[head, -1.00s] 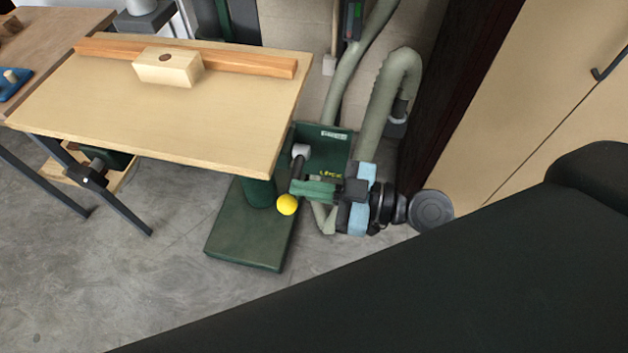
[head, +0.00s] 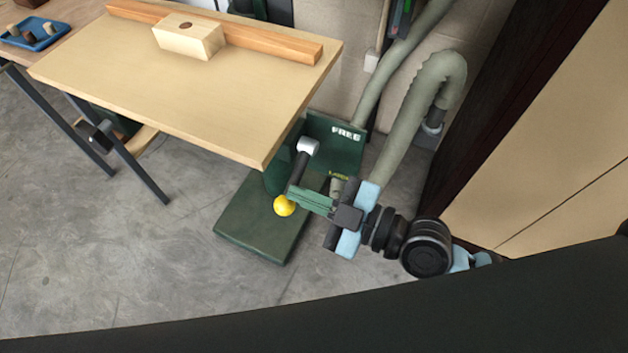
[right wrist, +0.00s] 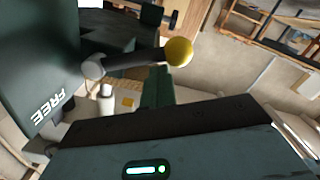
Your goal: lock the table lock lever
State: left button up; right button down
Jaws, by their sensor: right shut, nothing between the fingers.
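The lock lever has a yellow ball knob (head: 284,205), a dark rod (head: 299,172) and a pale hub (head: 308,146). It hangs down from the hub, tilted left, on the green bracket (head: 348,150) under the table's right end. The bracket has a white FREE label near its top and a smaller yellow label lower down. My right gripper (head: 293,194) is shut and empty, its green fingers beside the rod just above the knob. The right wrist view shows the fingers (right wrist: 157,88) close to the knob (right wrist: 180,52); contact is unclear. My left gripper is out of view.
The wooden tabletop (head: 200,90) lies above and left of the lever, carrying a fence and a block. A green pedestal foot (head: 262,225) stands below. A grey hose (head: 415,110) runs behind on the right, near a dark post (head: 490,110).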

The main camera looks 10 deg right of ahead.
jog(key=shift+w+d+f+n+b, duration=0.15)
jog(key=shift+w+f+n+b, duration=0.05)
jog(key=shift+f+n+b, duration=0.55)
jog(key=shift+w+d+f+n+b, duration=0.1)
jog(key=shift+w+f+n+b, duration=0.3)
jog(key=shift+n, duration=0.6)
jog(key=shift+w+d+f+n+b, duration=0.1)
jog(key=shift+d+f+n+b, duration=0.05)
jog(key=shift+f+n+b, duration=0.6)
jog(key=shift+r, duration=0.1)
